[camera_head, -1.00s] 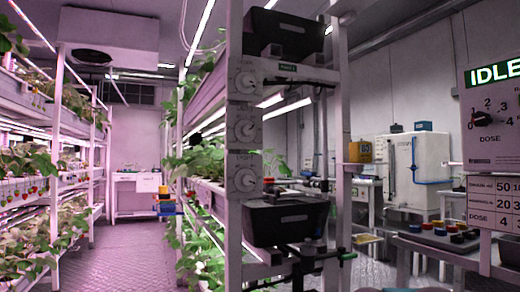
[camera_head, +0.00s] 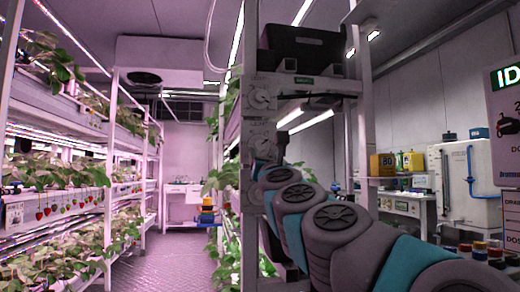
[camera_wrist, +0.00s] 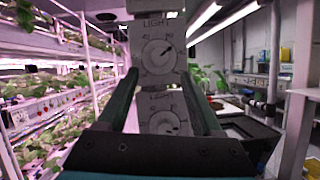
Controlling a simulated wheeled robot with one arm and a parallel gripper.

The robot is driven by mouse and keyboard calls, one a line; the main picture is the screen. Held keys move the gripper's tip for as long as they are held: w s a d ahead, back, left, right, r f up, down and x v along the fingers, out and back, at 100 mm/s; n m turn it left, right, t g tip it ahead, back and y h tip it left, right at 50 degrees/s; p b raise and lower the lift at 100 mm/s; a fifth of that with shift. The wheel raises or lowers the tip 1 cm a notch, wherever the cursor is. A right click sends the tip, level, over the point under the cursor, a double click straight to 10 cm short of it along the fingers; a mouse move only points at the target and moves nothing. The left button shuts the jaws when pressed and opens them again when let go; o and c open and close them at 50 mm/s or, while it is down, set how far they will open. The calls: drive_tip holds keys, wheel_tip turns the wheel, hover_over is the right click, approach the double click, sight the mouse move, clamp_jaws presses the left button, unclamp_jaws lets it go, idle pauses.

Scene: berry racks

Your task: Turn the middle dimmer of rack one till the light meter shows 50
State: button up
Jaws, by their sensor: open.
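Rack one's post carries a column of white dimmer panels with round knobs. In the head view the top dimmer (camera_head: 262,97) is clear, the middle dimmer (camera_head: 262,143) is partly covered by my arm, and the lowest is hidden. The wrist view shows an upper dial (camera_wrist: 158,55) and a lower dial (camera_wrist: 164,122); which of the three they are is unclear. My gripper (camera_wrist: 161,78) is open and empty, its fingers apart on either side of the panel column in the picture. A yellow box (camera_head: 382,165) at the back, possibly the light meter, seems to read 80.
A black bin (camera_head: 300,48) sits on top of the rack. Plant shelves (camera_head: 50,205) line the left, with a clear aisle floor (camera_head: 180,265) between. A dose panel (camera_head: 505,140) stands at the right edge, before a white tank (camera_head: 462,185).

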sight(260, 147)
drive_tip(key=shift+p+x, duration=1.3)
drive_tip(key=shift+x, duration=2.2)
drive_tip(key=shift+c, duration=0.3)
drive_tip(key=shift+a, duration=0.1)
clamp_jaws()
